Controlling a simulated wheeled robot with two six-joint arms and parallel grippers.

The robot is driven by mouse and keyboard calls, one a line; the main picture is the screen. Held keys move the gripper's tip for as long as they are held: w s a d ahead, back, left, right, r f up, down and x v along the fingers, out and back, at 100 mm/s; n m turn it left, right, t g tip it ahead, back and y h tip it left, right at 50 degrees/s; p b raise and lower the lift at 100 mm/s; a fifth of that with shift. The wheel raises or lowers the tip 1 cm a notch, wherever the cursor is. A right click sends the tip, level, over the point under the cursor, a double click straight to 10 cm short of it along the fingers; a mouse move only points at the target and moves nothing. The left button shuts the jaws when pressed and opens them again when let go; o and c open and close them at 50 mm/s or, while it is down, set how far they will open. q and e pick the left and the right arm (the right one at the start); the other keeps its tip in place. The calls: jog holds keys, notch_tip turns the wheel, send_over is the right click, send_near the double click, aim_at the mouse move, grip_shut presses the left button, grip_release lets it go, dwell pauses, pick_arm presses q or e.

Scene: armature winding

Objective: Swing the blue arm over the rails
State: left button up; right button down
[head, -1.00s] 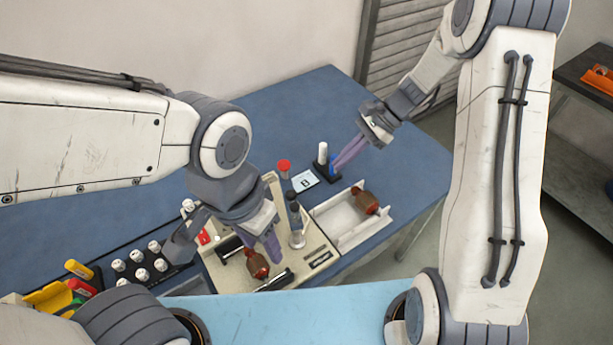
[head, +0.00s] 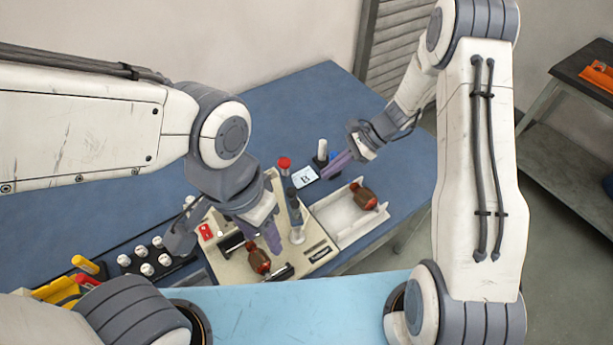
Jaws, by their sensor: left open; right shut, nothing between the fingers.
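The beige winding fixture (head: 318,250) stands on the bench with a brown armature (head: 258,262) between two short dark rails (head: 279,273). A dark blue-grey post-like part (head: 293,203) rises on the fixture's right side; I cannot tell surely whether it is the blue arm. My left gripper (head: 272,245) is open over the fixture, its purple fingers just above the armature and left of that part. My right gripper (head: 325,176) is shut and empty, its purple fingers pointing left, near the card marked B. The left gripper hides part of the rails.
A white tray (head: 340,238) holding another brown armature (head: 363,197) is at right. A red-capped item (head: 284,166), a card (head: 305,177) and a white cylinder (head: 322,150) stand behind. A black rack (head: 170,264) with several white pieces is at left. The back bench (head: 310,100) is clear.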

aim_at(290, 190)
jog(key=s+a+f+p, duration=0.1)
jog(key=a+f+p, duration=0.1)
jog(key=a, duration=0.4)
jog(key=shift+a+f+p, duration=0.25)
jog(key=shift+f+p, duration=0.05)
jog(key=shift+p, duration=0.05)
jog(key=shift+a, duration=0.15)
